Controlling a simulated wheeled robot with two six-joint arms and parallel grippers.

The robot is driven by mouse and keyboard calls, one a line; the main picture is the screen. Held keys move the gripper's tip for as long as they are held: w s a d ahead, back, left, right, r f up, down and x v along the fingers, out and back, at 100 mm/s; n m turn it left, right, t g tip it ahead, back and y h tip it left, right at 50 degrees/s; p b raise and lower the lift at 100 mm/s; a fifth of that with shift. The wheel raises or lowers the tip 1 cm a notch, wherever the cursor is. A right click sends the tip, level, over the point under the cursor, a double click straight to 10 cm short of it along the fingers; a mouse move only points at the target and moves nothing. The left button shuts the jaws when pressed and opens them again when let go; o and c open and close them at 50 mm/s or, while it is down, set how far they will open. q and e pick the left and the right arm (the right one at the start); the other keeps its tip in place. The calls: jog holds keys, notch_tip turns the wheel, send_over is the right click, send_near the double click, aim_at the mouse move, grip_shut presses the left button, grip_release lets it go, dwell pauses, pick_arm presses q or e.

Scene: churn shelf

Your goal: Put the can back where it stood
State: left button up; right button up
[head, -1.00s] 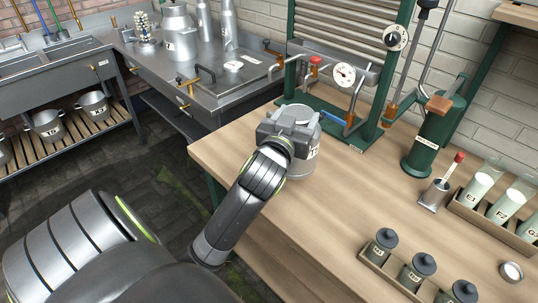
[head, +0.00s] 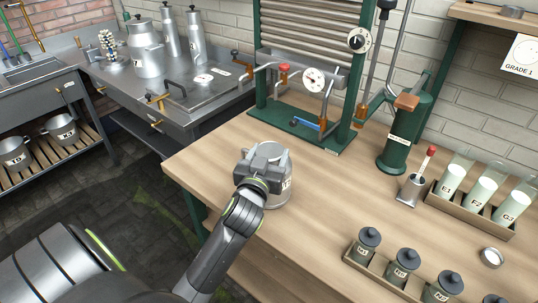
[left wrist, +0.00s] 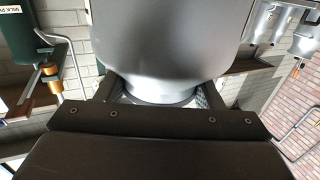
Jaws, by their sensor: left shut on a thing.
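A grey metal can (head: 282,190) with a handle and a white label is at the left part of the wooden bench (head: 350,215). Its label is partly hidden and I cannot read it. My left gripper (head: 265,160) is shut on the can near its top, from the near side. In the left wrist view the can (left wrist: 170,40) fills the space between the dark fingers (left wrist: 157,95). I cannot tell whether the can's base touches the bench. My right gripper is not in view.
A green press frame with a gauge (head: 313,78) stands behind the can. A green pump (head: 397,145) and a rack of sample tubes (head: 475,205) stand to the right. Dark-lidded jars (head: 405,265) stand in front. The bench between is mostly clear.

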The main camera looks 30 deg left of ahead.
pick_arm(q)
jog(key=o, duration=1.6)
jog(key=shift+f, duration=0.1)
jog(key=shift+b+v, duration=0.65)
jog(key=shift+v, duration=5.4)
